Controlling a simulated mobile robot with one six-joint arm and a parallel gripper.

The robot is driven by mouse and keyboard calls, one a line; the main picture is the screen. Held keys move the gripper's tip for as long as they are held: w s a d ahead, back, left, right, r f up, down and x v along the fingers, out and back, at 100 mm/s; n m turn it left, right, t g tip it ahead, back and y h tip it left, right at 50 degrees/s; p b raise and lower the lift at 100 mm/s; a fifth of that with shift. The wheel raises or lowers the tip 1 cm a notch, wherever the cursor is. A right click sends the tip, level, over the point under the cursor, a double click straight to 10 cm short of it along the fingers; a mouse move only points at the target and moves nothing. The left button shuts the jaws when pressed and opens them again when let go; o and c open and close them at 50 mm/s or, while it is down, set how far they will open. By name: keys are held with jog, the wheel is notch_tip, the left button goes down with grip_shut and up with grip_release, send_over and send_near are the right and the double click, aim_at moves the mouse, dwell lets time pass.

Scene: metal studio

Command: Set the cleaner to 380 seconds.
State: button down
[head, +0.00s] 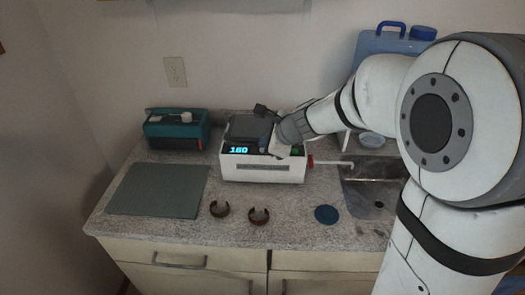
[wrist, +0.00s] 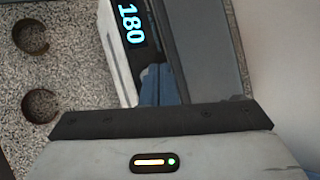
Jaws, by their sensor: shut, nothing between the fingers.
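The cleaner (head: 262,171) is a white box with a dark top, standing on the counter against the wall. Its black display (head: 239,150) shows blue digits; in the wrist view the display (wrist: 131,22) reads 180. A green button (head: 296,151) shows at the right of its front panel. My gripper (head: 266,140) is shut and empty, over the front panel just right of the display. In the wrist view my blue fingertips (wrist: 156,86) are close to the panel; whether they touch it cannot be told. My gripper hides part of the panel's controls.
A teal box (head: 173,131) and a grey-green mat (head: 157,190) lie to the left. Two brown rings (head: 259,216) and a dark blue disc (head: 327,214) lie in front. A sink (head: 370,190) and a blue jug (head: 385,45) are at right. A spout (head: 332,163) sticks out from the cleaner.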

jog(key=shift+f+b, duration=0.35)
jog(key=shift+f, duration=0.05)
dwell(0.6)
dwell(0.3)
jog(key=shift+r+p, duration=0.7)
jog(key=shift+r, duration=0.05)
notch_tip(320, 180, up, 5)
jog(key=p, duration=0.4)
jog(key=shift+r+p, duration=0.1)
jog(key=shift+p, duration=0.25)
